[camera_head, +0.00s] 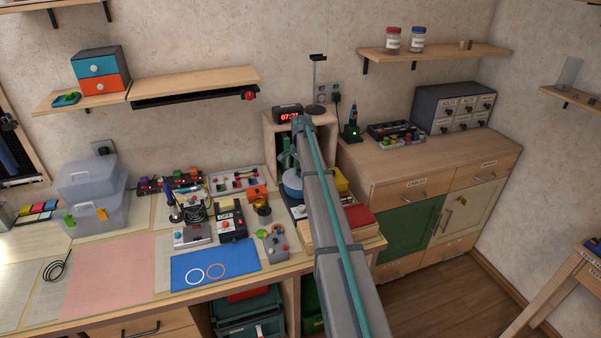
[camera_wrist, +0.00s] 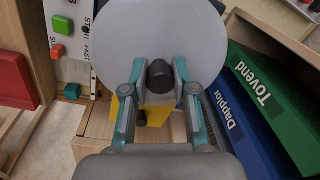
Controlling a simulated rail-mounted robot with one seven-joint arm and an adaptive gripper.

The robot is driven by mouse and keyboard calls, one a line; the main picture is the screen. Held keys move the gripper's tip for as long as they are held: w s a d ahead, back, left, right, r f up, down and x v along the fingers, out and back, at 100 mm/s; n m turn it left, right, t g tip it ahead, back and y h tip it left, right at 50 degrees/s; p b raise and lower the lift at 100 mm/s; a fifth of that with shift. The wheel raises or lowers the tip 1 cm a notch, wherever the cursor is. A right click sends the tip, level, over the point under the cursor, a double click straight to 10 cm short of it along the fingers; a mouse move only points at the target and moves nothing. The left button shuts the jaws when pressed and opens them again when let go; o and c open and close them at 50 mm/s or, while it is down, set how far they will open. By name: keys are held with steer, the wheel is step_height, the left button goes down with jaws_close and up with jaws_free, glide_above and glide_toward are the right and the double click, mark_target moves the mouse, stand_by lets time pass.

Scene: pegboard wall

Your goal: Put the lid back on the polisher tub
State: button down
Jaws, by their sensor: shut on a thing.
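The lid (camera_wrist: 150,30) is a pale grey round disc with a dark knob (camera_wrist: 160,76) at its middle, filling the top middle of the wrist view. My gripper (camera_wrist: 159,72) has its two teal fingers on either side of the knob and is shut on it. In the head view a blue-grey rounded thing (camera_head: 291,184) shows beside my arm, at the box shelf; it may be the lid or the tub. I cannot make out the polisher tub for sure. What lies under the lid is hidden, and my arm covers much of that spot.
A white panel (camera_wrist: 72,72) with green and orange buttons is close left of the lid. Blue (camera_wrist: 238,125) and green (camera_wrist: 270,100) binders stand close right. A yellow thing (camera_wrist: 127,124) shows below the lid. The bench (camera_head: 110,275) holds a blue mat (camera_head: 215,265) and several small devices.

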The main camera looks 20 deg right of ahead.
stand_by(0.3)
steer(key=shift+c, duration=1.8)
jaws_free()
steer(key=shift+r, duration=0.1)
steer(key=shift+r+p, duration=1.55)
steer(key=shift+r, duration=1.85)
jaws_close()
